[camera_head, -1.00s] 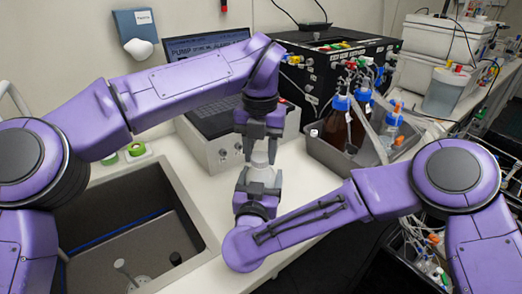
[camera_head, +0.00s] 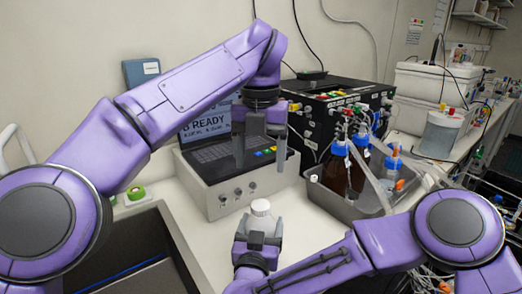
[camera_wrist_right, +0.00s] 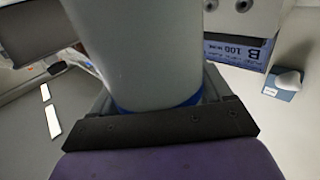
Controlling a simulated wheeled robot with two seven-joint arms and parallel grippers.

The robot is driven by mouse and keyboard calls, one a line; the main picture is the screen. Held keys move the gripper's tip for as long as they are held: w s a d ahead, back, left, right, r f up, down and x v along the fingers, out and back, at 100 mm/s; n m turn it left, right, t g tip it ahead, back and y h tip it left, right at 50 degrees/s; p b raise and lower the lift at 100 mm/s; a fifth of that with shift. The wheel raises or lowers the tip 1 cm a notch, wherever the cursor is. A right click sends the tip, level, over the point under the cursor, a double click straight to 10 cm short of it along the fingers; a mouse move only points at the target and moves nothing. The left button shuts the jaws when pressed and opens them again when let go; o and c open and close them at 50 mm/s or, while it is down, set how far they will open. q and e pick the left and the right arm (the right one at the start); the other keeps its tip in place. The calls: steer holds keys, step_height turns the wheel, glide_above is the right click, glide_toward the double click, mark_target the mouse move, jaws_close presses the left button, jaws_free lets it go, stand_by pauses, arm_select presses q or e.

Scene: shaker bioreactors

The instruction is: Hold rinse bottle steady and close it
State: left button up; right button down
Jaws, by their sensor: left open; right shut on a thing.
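The rinse bottle (camera_head: 262,223) is pale and looks upright, with a white cap (camera_head: 261,207) on top. My right gripper (camera_head: 259,232) is shut around it from below in the head view, and hides its lower part. In the right wrist view the bottle's grey-white body (camera_wrist_right: 140,50) fills the upper middle, in the grip. My left gripper (camera_head: 260,162) is open and empty, pointing down above the cap and apart from it. Whether the cap sits fully tight cannot be told.
A grey box with a laptop (camera_head: 218,150) stands behind the bottle. A grey tray (camera_head: 335,203) with blue-capped bottles is on the right. A sink (camera_head: 140,250) opens at the left. A black device (camera_head: 335,108) stands at the back. Bare white bench lies around the bottle.

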jaws_free()
arm_select(q)
steer(key=shift+f+b, duration=0.4)
steer(key=shift+b, duration=0.75)
arm_select(e)
steer(key=s+a, duration=0.1)
steer(key=s, duration=0.9)
steer(key=shift+s+a, duration=0.15)
steer(key=shift+a, duration=0.2)
